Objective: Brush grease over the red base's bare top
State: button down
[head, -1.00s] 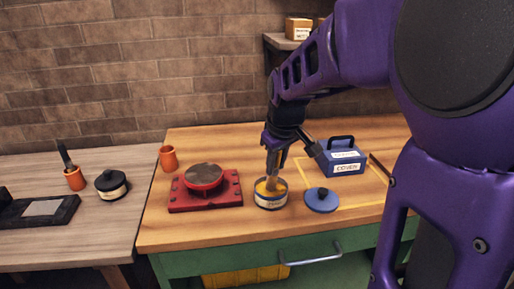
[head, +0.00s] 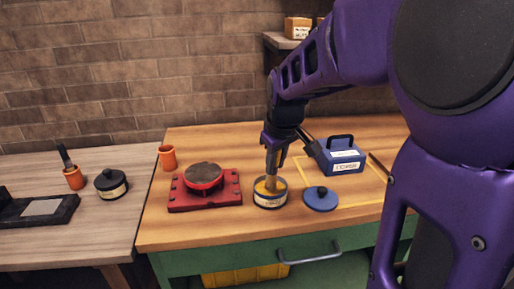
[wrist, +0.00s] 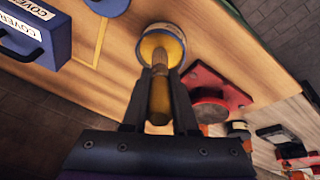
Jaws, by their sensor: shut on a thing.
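The red base (head: 205,195) sits on the wooden bench, left of the grease tin, with a round raised part and a dark grey top (head: 202,170). It also shows in the wrist view (wrist: 222,88). My gripper (head: 274,160) is shut on a brush (wrist: 160,98) with a yellowish handle. The brush points down into the open grease tin (head: 270,202), which holds yellow-orange grease; the tin also shows in the wrist view (wrist: 179,33). The brush's bristles are hidden in the tin. The tin's blue lid (head: 320,199) lies on the bench to its right.
A blue box labelled COVER (head: 342,160) with a handle stands at the back right, by a yellow outline. An empty-looking orange cup (head: 168,157) stands behind the base. The left table holds another orange cup (head: 74,178), a black-lidded tin (head: 111,184) and a dark tray (head: 38,210).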

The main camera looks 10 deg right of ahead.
notch_tip(320, 180, up, 7)
jog(key=p, duration=0.5)
jog(key=shift+p, duration=0.3)
dwell(0.5)
